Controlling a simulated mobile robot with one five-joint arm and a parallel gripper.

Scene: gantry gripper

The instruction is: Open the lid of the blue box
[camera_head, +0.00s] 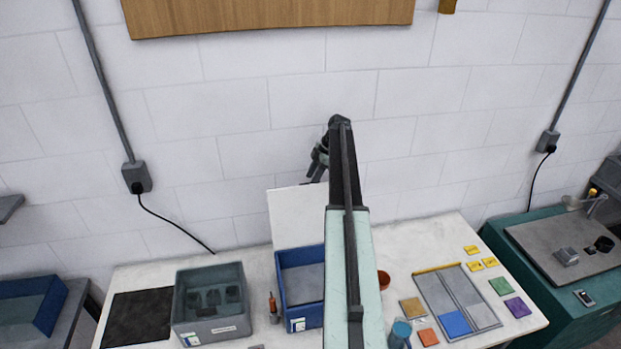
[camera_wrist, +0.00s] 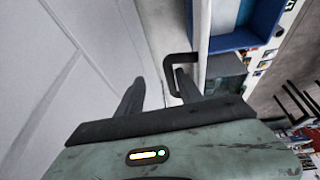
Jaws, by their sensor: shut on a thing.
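The blue box (camera_head: 283,281) stands on the white table, and its open inside shows. Its white lid (camera_head: 293,217) stands raised at the back of the box, near the wall. My arm hides the right part of the box and lid. My gripper (camera_head: 318,168) is at the upper edge of the lid. In the wrist view, my gripper (camera_wrist: 158,95) is shut on the dark handle (camera_wrist: 170,68) of the lid, with one finger inside the handle's loop. The blue box (camera_wrist: 245,38) also shows there at the upper right.
A grey bin (camera_head: 212,302) and a black mat (camera_head: 137,317) lie left of the box. An orange-handled tool (camera_head: 273,307) stands between bin and box. Right of my arm are a divided tray (camera_head: 457,303), coloured tiles and a blue cup (camera_head: 400,335). The wall is close behind the lid.

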